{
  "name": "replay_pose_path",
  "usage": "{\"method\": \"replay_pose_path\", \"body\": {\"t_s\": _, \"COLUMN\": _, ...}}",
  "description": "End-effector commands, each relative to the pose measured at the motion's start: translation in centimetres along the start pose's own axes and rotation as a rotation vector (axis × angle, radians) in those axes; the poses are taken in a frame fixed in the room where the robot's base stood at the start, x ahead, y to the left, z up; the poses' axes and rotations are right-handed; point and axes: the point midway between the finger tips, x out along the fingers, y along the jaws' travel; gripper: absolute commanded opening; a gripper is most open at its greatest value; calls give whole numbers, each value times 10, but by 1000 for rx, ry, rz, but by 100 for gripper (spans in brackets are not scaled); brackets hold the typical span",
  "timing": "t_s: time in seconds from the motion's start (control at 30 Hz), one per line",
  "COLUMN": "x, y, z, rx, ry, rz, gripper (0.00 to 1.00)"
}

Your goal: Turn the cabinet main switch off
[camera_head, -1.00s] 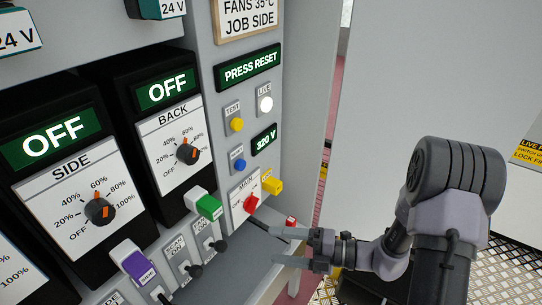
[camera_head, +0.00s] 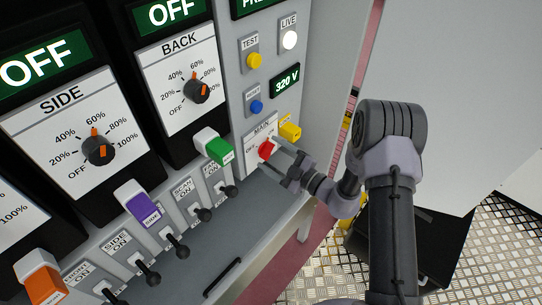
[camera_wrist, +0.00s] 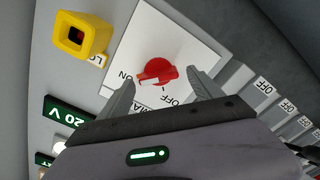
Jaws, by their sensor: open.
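The main switch (camera_head: 266,150) is a red rotary knob on a white plate (camera_head: 250,152) marked MAIN, low on the cabinet's right panel. In the wrist view the red knob (camera_wrist: 158,73) sits between the ON and OFF marks, its pale pointer bar towards the ON side. My gripper (camera_head: 272,154) is in front of the plate. In the wrist view its two fingers (camera_wrist: 160,92) are apart, one on each side of the knob, with nothing held. I cannot tell whether either finger touches the knob.
A yellow block (camera_head: 290,132) sticks out right beside the switch and also shows in the wrist view (camera_wrist: 83,35). A green-and-white block (camera_head: 216,147) and several black toggles (camera_head: 203,214) stand to the left. The display (camera_head: 285,81) reads 320 V. A ledge (camera_head: 235,245) runs below.

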Motion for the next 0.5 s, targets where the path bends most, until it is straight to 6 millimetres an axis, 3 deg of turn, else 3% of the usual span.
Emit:
{"method": "replay_pose_path", "body": {"t_s": 0.33, "x": 8, "y": 0, "z": 0, "rx": 0, "ry": 0, "rz": 1, "gripper": 75}}
{"method": "replay_pose_path", "body": {"t_s": 0.5, "x": 8, "y": 0, "z": 0, "rx": 0, "ry": 0, "rz": 0, "gripper": 43}}
